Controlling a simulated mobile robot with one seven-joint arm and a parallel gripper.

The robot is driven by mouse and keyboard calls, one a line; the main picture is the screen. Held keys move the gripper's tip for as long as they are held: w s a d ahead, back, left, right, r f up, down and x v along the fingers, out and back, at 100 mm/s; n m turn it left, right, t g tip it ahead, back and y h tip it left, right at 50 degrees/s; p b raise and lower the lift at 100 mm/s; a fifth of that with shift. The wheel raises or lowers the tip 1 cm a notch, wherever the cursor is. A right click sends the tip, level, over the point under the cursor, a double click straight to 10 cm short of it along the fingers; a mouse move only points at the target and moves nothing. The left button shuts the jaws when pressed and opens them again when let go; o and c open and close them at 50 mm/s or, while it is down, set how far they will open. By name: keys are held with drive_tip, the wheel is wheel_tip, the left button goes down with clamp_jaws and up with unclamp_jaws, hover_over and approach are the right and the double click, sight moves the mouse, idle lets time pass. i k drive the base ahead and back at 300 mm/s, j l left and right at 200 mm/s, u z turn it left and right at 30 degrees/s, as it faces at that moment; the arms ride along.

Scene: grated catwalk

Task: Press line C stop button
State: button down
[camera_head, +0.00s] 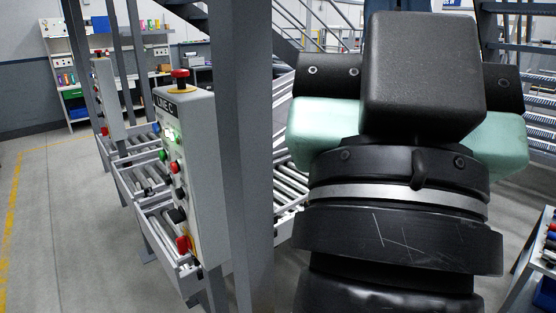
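A grey control box (205,160) labelled "LINE C" stands left of centre in the head view. A red mushroom button (180,75) with a yellow base sits on its top. Its narrow face carries a blue button (157,127), a lit green one, another green one (163,155), a red button (175,166), dark knobs (180,193) and a lower red knob (183,243). No button label is readable. My gripper (408,110) is large in the right foreground, apart from the box in the picture. Its black and mint-green body shows; its fingertips are hidden.
A grey post (235,160) rises between my arm and the control box. Roller conveyors (165,220) run behind the box. A second similar box (108,95) stands farther back. Shelves (110,65) stand at the back left. The left floor (70,210) is clear.

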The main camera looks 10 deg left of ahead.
sight(175, 167)
drive_tip(key=i+j+u, duration=0.2)
drive_tip(key=j, duration=0.2)
drive_tip(key=i+j+u, duration=0.2)
drive_tip(key=j, duration=0.2)
drive_tip(key=i+j+u, duration=0.2)
drive_tip(key=j, duration=0.15)
drive_tip(key=k, duration=0.05)
